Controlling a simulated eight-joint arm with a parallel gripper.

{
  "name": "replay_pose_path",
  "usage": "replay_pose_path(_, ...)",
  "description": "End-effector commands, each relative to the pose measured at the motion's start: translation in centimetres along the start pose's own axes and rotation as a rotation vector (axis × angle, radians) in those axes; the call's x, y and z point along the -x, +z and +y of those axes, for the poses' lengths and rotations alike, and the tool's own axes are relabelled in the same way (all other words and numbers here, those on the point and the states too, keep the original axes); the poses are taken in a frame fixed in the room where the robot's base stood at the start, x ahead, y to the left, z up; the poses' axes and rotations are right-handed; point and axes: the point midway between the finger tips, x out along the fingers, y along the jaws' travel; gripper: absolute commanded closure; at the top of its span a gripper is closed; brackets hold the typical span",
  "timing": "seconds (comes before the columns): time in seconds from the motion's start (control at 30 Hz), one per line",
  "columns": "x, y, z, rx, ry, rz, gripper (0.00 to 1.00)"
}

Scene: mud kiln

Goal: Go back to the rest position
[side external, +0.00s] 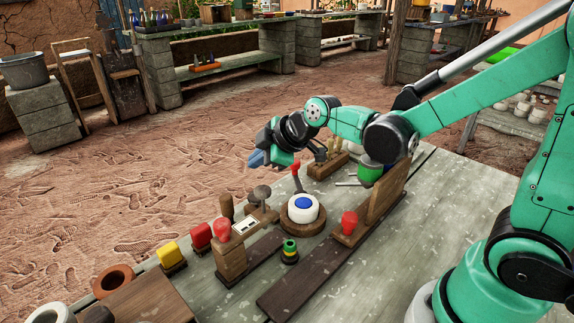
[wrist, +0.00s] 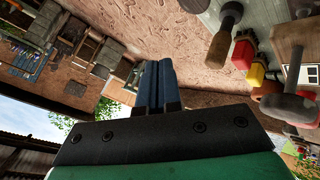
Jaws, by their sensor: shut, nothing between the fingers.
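My gripper (side external: 256,159) is at the end of my teal arm in the side external view. It is held above the far edge of the work table (side external: 430,215), pointing left and out over the dirt floor. In the wrist view the two blue fingers (wrist: 158,85) lie side by side, shut, with nothing between them. The picture there is strongly tilted, with the floor and the back benches beyond the fingers.
On the table below stand a white round piece with a blue top (side external: 303,207), a red-topped wooden block (side external: 222,230), a red knob (side external: 349,222) and a green can (side external: 369,172). Open floor (side external: 150,190) lies beyond the table.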

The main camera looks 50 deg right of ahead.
Motion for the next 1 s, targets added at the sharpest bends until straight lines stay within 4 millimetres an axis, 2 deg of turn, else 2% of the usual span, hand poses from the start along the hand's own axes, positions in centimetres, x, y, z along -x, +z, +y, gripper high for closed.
replay_pose_path(0.17,3.0,0.6,-0.9,-0.198,-0.009,-0.047,1.0)
replay_pose_path(0.3,6.3,1.9,-2.3,-0.457,-0.003,-0.11,1.0)
replay_pose_path(0.5,9.3,4.0,-4.5,-0.768,0.031,-0.187,1.0)
replay_pose_path(0.7,10.3,5.0,-5.4,-0.905,0.056,-0.217,1.0)
replay_pose_path(1.0,10.4,5.1,-5.4,-0.916,0.058,-0.219,1.0)
